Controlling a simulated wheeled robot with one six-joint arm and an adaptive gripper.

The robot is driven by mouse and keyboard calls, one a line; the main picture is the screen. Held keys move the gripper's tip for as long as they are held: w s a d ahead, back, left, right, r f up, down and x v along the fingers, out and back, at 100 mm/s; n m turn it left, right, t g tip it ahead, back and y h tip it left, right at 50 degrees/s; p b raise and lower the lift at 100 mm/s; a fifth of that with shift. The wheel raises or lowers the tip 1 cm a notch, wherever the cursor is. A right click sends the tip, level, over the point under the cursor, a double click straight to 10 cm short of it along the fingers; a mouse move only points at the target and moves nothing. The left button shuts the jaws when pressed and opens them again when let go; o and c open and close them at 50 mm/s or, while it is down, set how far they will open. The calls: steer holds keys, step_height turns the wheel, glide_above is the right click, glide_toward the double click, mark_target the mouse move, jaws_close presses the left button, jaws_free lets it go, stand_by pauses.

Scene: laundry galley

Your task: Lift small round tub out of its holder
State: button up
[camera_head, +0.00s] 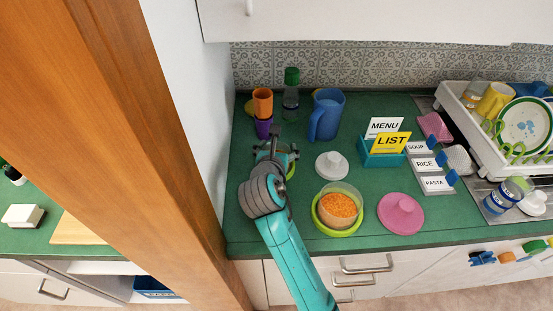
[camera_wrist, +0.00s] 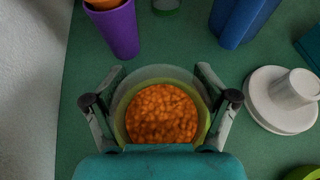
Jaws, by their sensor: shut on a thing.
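The small round tub (camera_wrist: 162,113) is clear-walled and full of orange pieces. It sits between the two fingers of my gripper (camera_wrist: 161,82) in the wrist view, with a finger against either side. Its lime-green holder ring (camera_wrist: 206,122) shows around and below it; I cannot tell whether the tub's base is clear of the ring. In the head view my gripper (camera_head: 275,150) is over the left part of the green counter and hides most of the tub. A bit of the green ring (camera_head: 292,171) shows at its right.
A white lid (camera_head: 332,165) lies to the right, and a larger tub of orange grains (camera_head: 338,206) and pink lid (camera_head: 401,213) nearer the front. Behind stand purple (camera_head: 263,127) and orange cups (camera_head: 262,101), a green-capped bottle (camera_head: 291,94) and a blue jug (camera_head: 326,114). A wall is close left.

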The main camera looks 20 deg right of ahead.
steer(key=shift+w+r, duration=0.1)
steer(key=shift+r, duration=0.4)
steer(key=shift+c, duration=0.6)
steer(key=shift+r, duration=2)
